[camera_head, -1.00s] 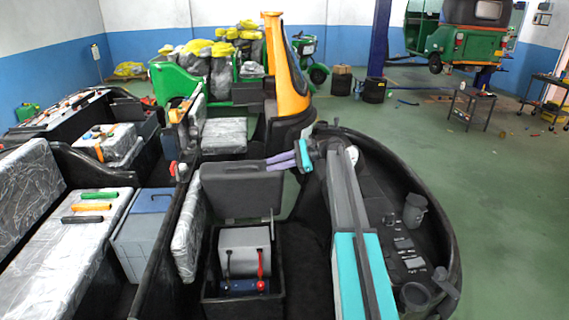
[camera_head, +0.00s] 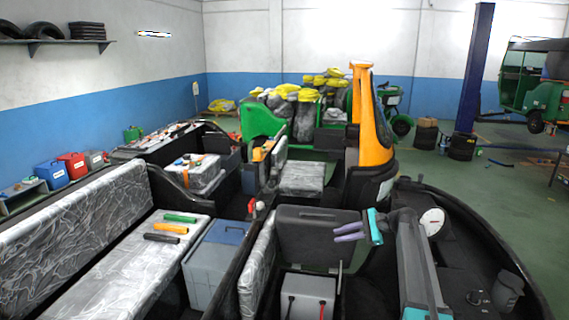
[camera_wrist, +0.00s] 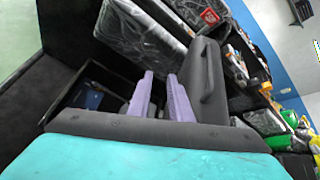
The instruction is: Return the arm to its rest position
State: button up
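My gripper (camera_head: 340,233) shows in the head view with purple fingers and a turquoise palm. It points left, in front of the right part of a raised dark lid (camera_head: 305,232). In the wrist view, its two purple fingers (camera_wrist: 160,78) stand apart with nothing between them, so it is open and empty. My grey and turquoise arm is bent at the right of the head view. Its lower part is cut off by the picture's bottom edge.
Below the lid is an open box holding a grey battery-like block (camera_head: 310,288). A wrapped seat (camera_head: 258,268) and a grey-blue box (camera_head: 215,262) stand to the left. An orange and black vehicle front (camera_head: 370,120) rises behind. Green floor (camera_head: 470,180) is open at the right.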

jog(key=s+a+f+n+g+h, duration=0.25)
jog(key=s+a+f, duration=0.25)
jog(key=s+f, duration=0.4)
jog(key=s+a+f+n+g+h, duration=0.1)
jog(key=s+a+f+n+h, duration=0.25)
jog(key=s+f, duration=0.5)
jog(key=s+f+n+h, duration=0.3)
jog(key=s+f+n, duration=0.15)
jog(key=s, duration=0.55)
jog(key=s+f+n+h, duration=0.3)
jog(key=s+f+n, duration=0.15)
jog(key=s, duration=0.55)
jog(key=s+f+g+b, duration=0.3)
jog(key=s+f+b, duration=0.3)
jog(key=s+f, duration=0.6)
jog(key=s+f+g+b, duration=0.3)
jog(key=s+f+b, duration=0.4)
jog(key=s+f, duration=0.6)
notch_tip(320, 180, down, 6)
jog(key=shift+s+r+n+g, duration=0.1)
jog(key=shift+s+n+g, duration=0.1)
jog(key=shift+n+g, duration=0.15)
jog(key=shift+d, duration=0.1)
